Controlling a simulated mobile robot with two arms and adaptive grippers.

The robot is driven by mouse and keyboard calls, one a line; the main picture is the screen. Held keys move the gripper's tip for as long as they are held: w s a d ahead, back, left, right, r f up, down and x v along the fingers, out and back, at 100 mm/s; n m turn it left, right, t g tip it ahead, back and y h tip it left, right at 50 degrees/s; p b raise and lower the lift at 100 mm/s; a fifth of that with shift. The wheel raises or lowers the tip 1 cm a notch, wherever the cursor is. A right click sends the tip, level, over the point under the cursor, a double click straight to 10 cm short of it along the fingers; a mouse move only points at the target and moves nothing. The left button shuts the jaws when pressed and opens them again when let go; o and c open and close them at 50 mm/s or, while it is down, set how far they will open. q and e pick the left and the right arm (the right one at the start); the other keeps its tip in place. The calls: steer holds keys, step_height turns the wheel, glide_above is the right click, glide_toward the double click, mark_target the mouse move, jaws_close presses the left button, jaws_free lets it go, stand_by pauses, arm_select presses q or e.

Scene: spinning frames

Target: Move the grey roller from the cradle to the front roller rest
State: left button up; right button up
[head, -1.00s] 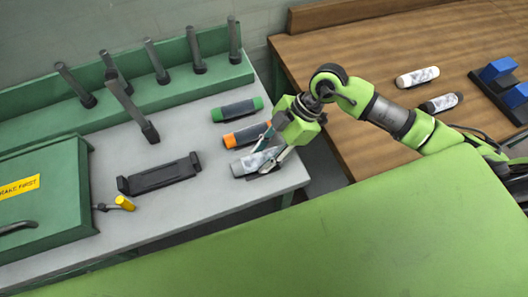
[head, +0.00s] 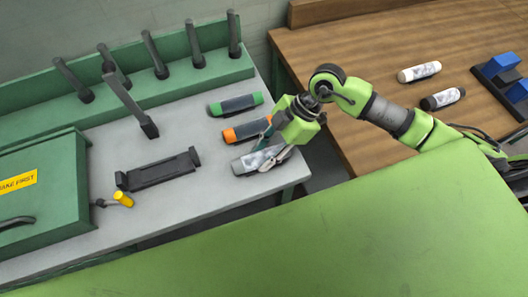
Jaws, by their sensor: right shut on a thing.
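The grey roller (head: 243,164), with a pale patterned middle, is at the front right of the grey worktop. My right gripper (head: 272,158) comes down over its right part and is shut on it. The fingers partly cover the roller. I cannot tell whether the roller touches the rest under it, as that is mostly hidden. The dark cradle (head: 157,170), a long tray with raised ends, stands empty in the middle of the worktop. My left gripper is not in view.
A green-ended roller (head: 236,104) and an orange-ended roller (head: 246,131) lie behind the grey one. Several dark posts (head: 153,55) stand along the back ledge. A green box (head: 45,190) and yellow-tipped lever (head: 123,199) are left. A wooden table (head: 390,50) holds white and black rollers.

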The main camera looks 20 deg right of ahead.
steer(key=shift+f, duration=0.2)
steer(key=o, duration=1.3)
steer(key=shift+r, duration=0.1)
steer(key=v, duration=1.2)
